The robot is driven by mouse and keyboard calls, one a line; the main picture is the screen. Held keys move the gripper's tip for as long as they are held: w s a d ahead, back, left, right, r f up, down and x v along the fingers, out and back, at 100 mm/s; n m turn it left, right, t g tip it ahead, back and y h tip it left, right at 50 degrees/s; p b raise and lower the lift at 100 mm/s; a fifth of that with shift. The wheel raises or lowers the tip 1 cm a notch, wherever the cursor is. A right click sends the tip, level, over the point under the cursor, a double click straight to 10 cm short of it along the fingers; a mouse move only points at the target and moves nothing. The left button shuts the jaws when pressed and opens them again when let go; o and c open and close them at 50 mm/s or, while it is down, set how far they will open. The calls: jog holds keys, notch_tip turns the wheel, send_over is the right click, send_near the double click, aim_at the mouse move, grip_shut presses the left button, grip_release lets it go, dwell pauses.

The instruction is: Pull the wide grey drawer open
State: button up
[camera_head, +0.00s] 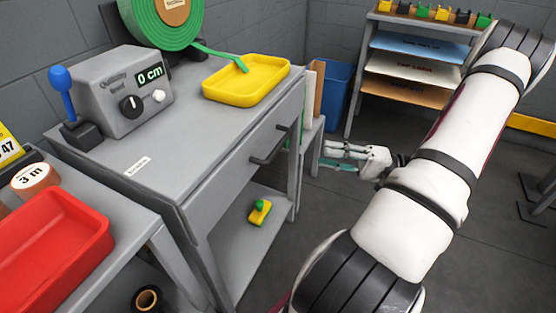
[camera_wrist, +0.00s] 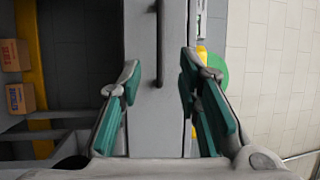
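The wide grey drawer (camera_head: 232,188) sits under the grey bench top, and its front looks flush with the bench. Its dark bar handle (camera_head: 270,148) stands out from the front. My gripper (camera_head: 326,156) is to the right of the handle in the head view, apart from it, with its fingers towards the bench. In the wrist view my gripper (camera_wrist: 159,78) is open and empty, its teal-padded fingers on either side. The handle (camera_wrist: 160,44) lies between the finger lines in that picture, ahead of the tips. The drawer front (camera_wrist: 140,40) fills the strip behind it.
A yellow tray (camera_head: 246,96), a green reel (camera_head: 160,28) and a grey control box (camera_head: 122,92) stand on the bench. A lower shelf (camera_head: 232,255) holds a small yellow-green item. A blue bin (camera_head: 337,86) stands behind. Floor right of the bench is clear.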

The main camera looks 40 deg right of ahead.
aim_at(277, 145)
jog(key=b+x, duration=0.2)
jog(key=x, duration=1.1)
jog(key=shift+w+a+r+b, duration=0.1)
jog(key=shift+w+a+b, duration=0.15)
jog(key=shift+b, duration=0.15)
jog(key=shift+c, duration=0.2)
grip_shut()
